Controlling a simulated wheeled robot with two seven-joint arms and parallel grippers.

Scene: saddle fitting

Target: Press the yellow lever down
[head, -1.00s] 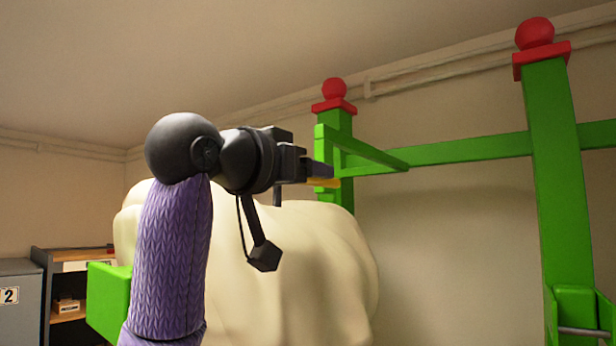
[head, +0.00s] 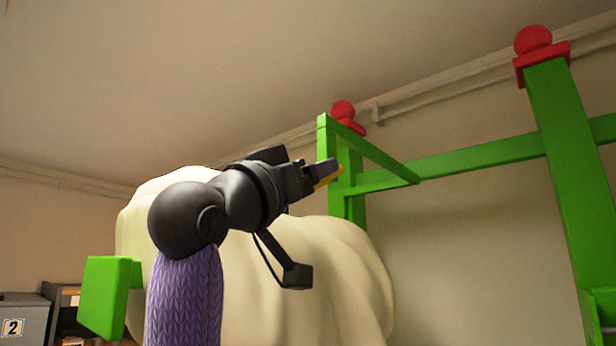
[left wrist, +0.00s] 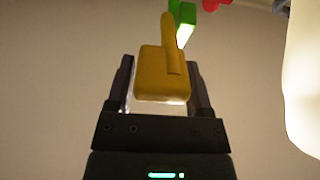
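The yellow lever shows as a thin yellow edge (head: 329,177) at the tip of my left gripper (head: 322,172) in the head view. In the left wrist view the lever is a rounded yellow block with a narrow bar (left wrist: 163,72), set between the two fingers of my left gripper (left wrist: 162,90). The fingers lie close along both its sides and appear shut on it. The lever's mounting is not clear in either view. My left gripper is tilted up to the right, near the green frame (head: 370,152). My right gripper is not in view.
A large cream rounded body (head: 340,270) stands behind and below my left arm. A green post with a red knob (head: 565,150) stands at the right. A green block (head: 108,298) is at the left. A grey cabinet (head: 22,315) is at the lower left.

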